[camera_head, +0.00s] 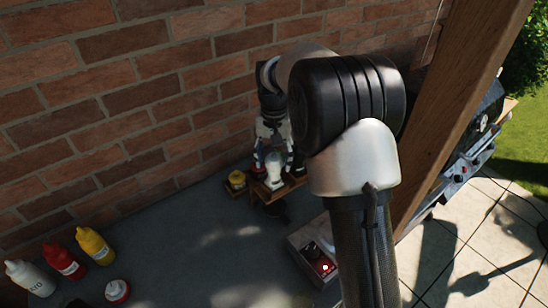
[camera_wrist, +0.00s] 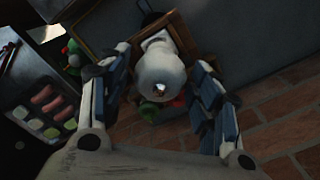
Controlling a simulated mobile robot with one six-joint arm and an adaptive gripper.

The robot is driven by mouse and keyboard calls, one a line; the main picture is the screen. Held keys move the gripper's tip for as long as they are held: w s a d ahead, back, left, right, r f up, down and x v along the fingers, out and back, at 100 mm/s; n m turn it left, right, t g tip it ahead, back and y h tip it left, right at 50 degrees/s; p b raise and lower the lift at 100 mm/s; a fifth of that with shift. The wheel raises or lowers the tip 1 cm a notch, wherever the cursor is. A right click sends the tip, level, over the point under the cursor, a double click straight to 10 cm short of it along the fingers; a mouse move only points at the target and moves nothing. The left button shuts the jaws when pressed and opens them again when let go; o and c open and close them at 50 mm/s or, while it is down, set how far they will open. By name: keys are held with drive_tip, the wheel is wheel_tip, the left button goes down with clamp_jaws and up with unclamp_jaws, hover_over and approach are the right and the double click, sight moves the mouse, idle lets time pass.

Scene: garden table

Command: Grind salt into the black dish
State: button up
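A white salt grinder (camera_head: 273,170) stands upright in a small wooden caddy (camera_head: 258,190) by the brick wall. In the wrist view the grinder (camera_wrist: 160,72) is seen from its rounded end, between my fingers. My gripper (camera_head: 275,158) is at the grinder with a finger on each side. In the wrist view my gripper (camera_wrist: 158,60) is spread, with a gap visible on both sides of the grinder. I cannot clearly identify the black dish; a dark object (camera_head: 77,303) is cut off at the lower left edge of the head view.
White (camera_head: 30,279), red (camera_head: 63,262) and yellow (camera_head: 95,246) bottles stand at the left. A red-and-white jar (camera_head: 117,291) is near them. A tray of food (camera_wrist: 42,112) is left in the wrist view. The middle tabletop is clear.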

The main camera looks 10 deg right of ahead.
drive_tip(key=c, duration=0.8)
drive_tip(key=shift+m, duration=0.3)
drive_tip(key=m+p, duration=0.3)
drive_tip(key=m, duration=0.2)
drive_tip(key=shift+r, duration=0.15)
drive_tip(key=m+p, duration=0.2)
drive_tip(key=m, duration=0.4)
drive_tip(key=shift+m+p, duration=0.3)
drive_tip(key=shift+m, duration=0.1)
idle(0.8)
drive_tip(key=o, duration=1)
drive_tip(key=shift+o, duration=0.2)
